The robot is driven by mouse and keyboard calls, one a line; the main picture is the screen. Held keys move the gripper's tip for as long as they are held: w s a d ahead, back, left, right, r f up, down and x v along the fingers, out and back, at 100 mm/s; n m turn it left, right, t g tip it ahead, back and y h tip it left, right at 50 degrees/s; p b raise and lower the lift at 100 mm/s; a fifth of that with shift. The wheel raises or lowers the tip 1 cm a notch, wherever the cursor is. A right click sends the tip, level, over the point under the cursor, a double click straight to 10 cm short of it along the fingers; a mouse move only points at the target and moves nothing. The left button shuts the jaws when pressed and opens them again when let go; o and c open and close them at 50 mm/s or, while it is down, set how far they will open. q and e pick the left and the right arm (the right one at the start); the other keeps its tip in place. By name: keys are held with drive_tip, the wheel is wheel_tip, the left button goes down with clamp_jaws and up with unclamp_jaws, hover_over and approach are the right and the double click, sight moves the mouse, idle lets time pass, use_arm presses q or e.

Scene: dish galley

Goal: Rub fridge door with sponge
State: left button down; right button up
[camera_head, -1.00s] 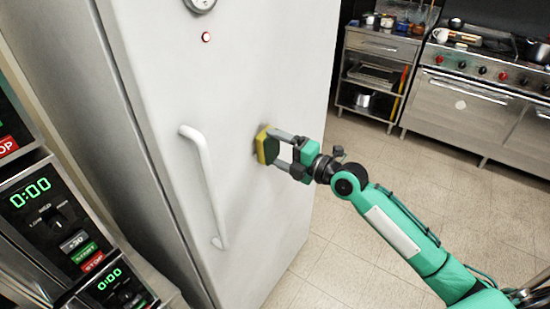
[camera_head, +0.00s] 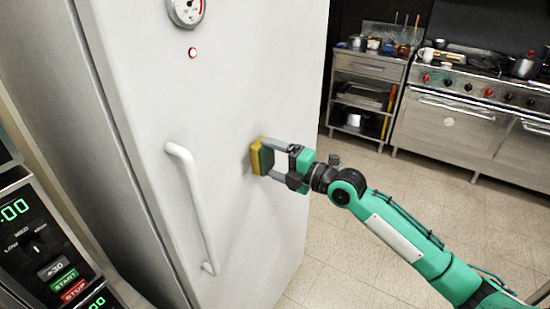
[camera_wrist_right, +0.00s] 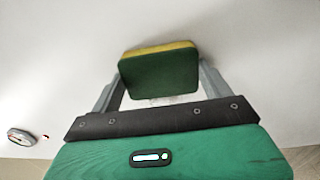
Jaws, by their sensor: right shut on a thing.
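The white fridge door (camera_head: 225,95) fills the middle of the head view, with a long vertical handle (camera_head: 190,205) on its left part. My right gripper (camera_head: 265,158) is shut on a yellow and green sponge (camera_head: 256,156). The sponge's yellow face is toward the door, to the right of the handle, and it appears to be against the surface. In the right wrist view the sponge (camera_wrist_right: 160,72) sits between the two fingers, green side toward the camera, with the white door behind it. My left gripper is not in view.
A dial gauge (camera_head: 186,10) and a small red light (camera_head: 193,53) are high on the door. Microwave-like panels (camera_head: 45,240) stand at the lower left. A steel shelf unit (camera_head: 365,95) and stove (camera_head: 470,115) are at the back right. The tiled floor between is clear.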

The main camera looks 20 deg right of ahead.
sight(262, 159)
drive_tip(key=shift+s+a+p, duration=0.35)
drive_tip(key=shift+s+a, duration=0.1)
drive_tip(key=shift+a, duration=0.2)
drive_tip(key=shift+s+a+p, duration=0.35)
drive_tip(key=shift+s+a, duration=0.1)
drive_tip(key=shift+a, duration=0.15)
drive_tip(key=shift+s+a+r+p, duration=0.1)
drive_tip(key=shift+s+a+p, duration=0.45)
drive_tip(key=shift+a, duration=0.1)
drive_tip(key=shift+s+a+p, duration=0.5)
drive_tip(key=shift+s+a, duration=0.15)
drive_tip(key=shift+a, duration=0.25)
drive_tip(key=shift+r+p, duration=0.6)
drive_tip(key=shift+r, duration=0.15)
drive_tip(key=shift+w+d+f+b, duration=0.1)
drive_tip(key=shift+w+d+b, duration=0.35)
drive_tip(key=shift+d+b, duration=0.15)
drive_tip(key=shift+w+d+b, duration=0.55)
drive_tip(key=shift+w+d, duration=0.25)
drive_tip(key=shift+d, duration=0.2)
drive_tip(key=shift+w+d+b, duration=0.6)
drive_tip(key=shift+d+b, duration=0.05)
drive_tip(key=shift+d, duration=0.2)
drive_tip(key=shift+w+d+b, duration=0.3)
drive_tip(key=shift+w+d, duration=0.2)
drive_tip(key=shift+d, duration=0.2)
